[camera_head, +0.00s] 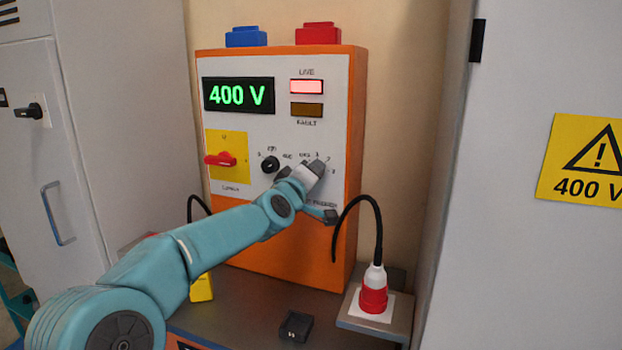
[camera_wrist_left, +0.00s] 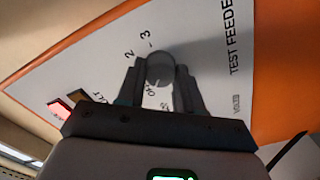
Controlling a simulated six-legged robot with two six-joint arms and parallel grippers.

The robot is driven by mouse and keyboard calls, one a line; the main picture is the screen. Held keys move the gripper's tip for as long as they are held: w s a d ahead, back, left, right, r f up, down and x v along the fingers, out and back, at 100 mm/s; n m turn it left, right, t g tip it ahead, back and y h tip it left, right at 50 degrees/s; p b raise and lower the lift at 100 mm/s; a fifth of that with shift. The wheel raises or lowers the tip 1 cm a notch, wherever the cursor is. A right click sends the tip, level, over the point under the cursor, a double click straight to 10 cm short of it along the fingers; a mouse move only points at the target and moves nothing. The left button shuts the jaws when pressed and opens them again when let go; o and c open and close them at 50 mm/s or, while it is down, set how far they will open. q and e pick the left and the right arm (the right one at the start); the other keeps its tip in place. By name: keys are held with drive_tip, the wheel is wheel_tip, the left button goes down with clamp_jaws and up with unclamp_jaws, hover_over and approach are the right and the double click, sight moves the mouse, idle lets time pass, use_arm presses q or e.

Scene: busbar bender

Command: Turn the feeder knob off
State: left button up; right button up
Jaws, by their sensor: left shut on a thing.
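The feeder knob (camera_wrist_left: 160,67) is a round grey knob on the white panel labelled TEST FEEDER. In the left wrist view it sits between the two dark fingers of my left gripper (camera_wrist_left: 159,86), which is shut on it. A pale mark shows on the knob, but I cannot tell surely which position it points at. The numbers 2 and 3 are printed beside it. In the head view my left gripper (camera_head: 312,170) is at the panel's right dial and mostly hides the knob. My right gripper is in neither view.
The orange cabinet (camera_head: 357,120) shows a green 400 V display (camera_head: 239,95), a lit LIVE lamp (camera_head: 306,87) and a dark FAULT lamp (camera_head: 306,110). A red switch (camera_head: 220,159) and black knob (camera_head: 270,164) are left of my gripper. A black cable runs to a red plug (camera_head: 374,294).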

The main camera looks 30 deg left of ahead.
use_arm(q)
drive_tip(key=shift+d+f, duration=0.1)
idle(0.3)
drive_tip(key=o, duration=1)
drive_tip(key=shift+w, duration=0.1)
drive_tip(key=shift+o, duration=0.2)
drive_tip(key=b+v, duration=0.1)
drive_tip(key=v, duration=1.5)
drive_tip(key=shift+s, duration=0.25)
drive_tip(key=shift+s, duration=0.1)
